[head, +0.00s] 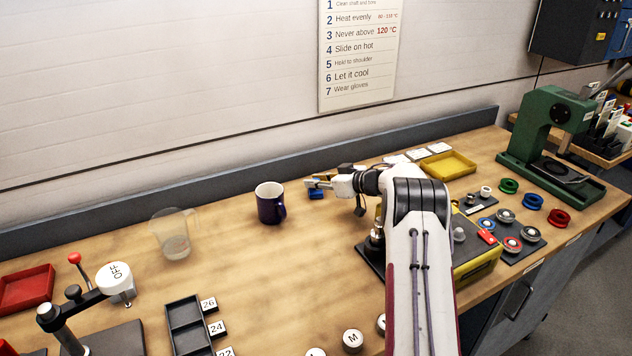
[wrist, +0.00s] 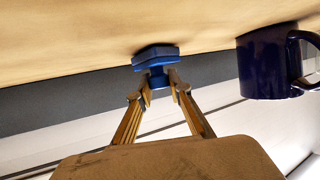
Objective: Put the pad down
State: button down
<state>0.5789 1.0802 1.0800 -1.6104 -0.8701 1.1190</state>
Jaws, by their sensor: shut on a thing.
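My gripper (head: 317,185) reaches left over the bench, right of the dark blue mug (head: 269,203). It is shut on the blue pad (head: 316,195), which shows just under the fingertips. In the wrist view, which is upside down, the fingers (wrist: 160,82) close on the narrow stem of the pad (wrist: 155,54). The pad's wide flat face points to the wooden bench top (wrist: 80,30). I cannot tell whether the pad touches the bench or hangs just above it. The mug (wrist: 268,65) stands close by, apart from the pad.
A clear beaker (head: 174,235) stands left of the mug. The grey back ledge (head: 200,198) runs behind. A yellow tray (head: 447,165) and a green press (head: 550,130) are at the right. Bare bench lies in front of the mug.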

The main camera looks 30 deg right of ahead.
jog(key=shift+f, duration=0.1)
jog(key=c, duration=1.8)
grip_release()
jog(key=shift+c, duration=0.2)
jog(key=shift+v, duration=1)
jog(key=r, duration=0.6)
jog(key=shift+s+d, duration=0.2)
jog(key=shift+s, duration=0.2)
jog(key=shift+r, duration=0.8)
